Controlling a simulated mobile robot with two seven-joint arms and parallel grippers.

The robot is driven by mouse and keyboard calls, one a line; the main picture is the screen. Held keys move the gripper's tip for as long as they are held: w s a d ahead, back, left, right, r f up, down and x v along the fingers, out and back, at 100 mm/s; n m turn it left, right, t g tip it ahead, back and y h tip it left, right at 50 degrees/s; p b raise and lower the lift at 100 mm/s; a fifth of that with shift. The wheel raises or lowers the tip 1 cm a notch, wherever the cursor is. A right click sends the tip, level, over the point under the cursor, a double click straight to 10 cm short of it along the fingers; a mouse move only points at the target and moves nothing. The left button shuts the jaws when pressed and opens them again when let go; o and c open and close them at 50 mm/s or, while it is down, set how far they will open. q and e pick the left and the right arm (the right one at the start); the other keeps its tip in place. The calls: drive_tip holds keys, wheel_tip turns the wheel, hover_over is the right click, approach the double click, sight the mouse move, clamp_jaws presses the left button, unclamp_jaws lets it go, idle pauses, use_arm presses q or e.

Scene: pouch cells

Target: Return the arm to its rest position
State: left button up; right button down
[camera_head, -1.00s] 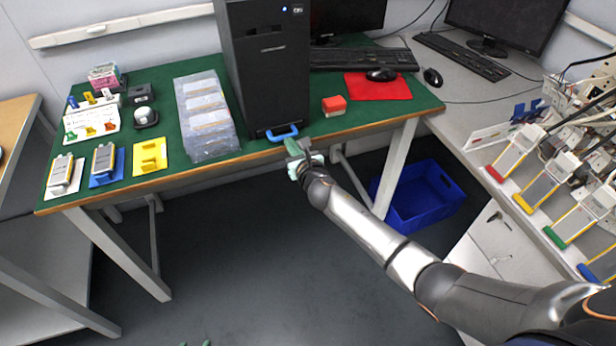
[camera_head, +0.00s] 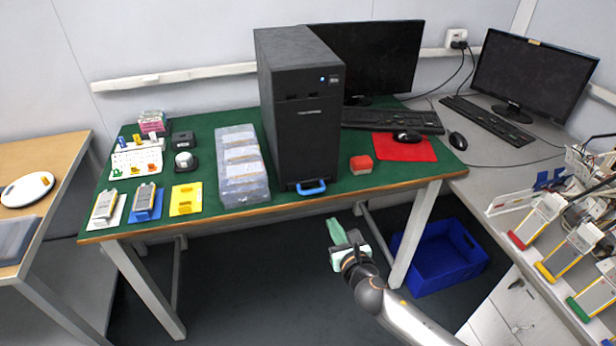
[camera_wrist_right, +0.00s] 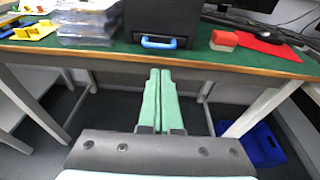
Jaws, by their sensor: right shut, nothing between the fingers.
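My right gripper (camera_head: 337,232) shows in the head view in front of the green table's (camera_head: 330,195) front edge, below the black tower (camera_head: 300,110). Its pale green fingers lie side by side and are shut with nothing between them. In the right wrist view the shut fingers (camera_wrist_right: 160,98) point toward the table edge, below the blue handle (camera_wrist_right: 158,42) on the tower, and touch nothing. My right arm comes in from the lower right. My left gripper is not seen in these views.
A blue crate (camera_head: 462,275) stands on the floor under the table. Pouch cells in holders (camera_head: 145,200), a yellow holder (camera_head: 186,198) and a clear box stack (camera_head: 243,190) stand on the table's left. Racks with coloured feet (camera_head: 560,265) stand at the right. Floor left of the gripper is clear.

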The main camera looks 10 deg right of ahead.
drive_tip(key=s+f+m+g+p, duration=0.1)
drive_tip(key=s+f+m+g, duration=0.2)
drive_tip(key=s+m, duration=1.1)
drive_tip(key=s+a+f+m+g+y, duration=0.1)
drive_tip(key=s+f+m+g, duration=0.2)
drive_tip(key=s+f+m, duration=0.6)
drive_tip(key=s+m, duration=0.4)
drive_tip(key=m, duration=0.7)
drive_tip(key=shift+s+y+p, duration=0.3)
drive_tip(key=shift+s+p, duration=0.05)
drive_tip(key=shift+s, duration=0.05)
drive_tip(key=shift+a, duration=0.1)
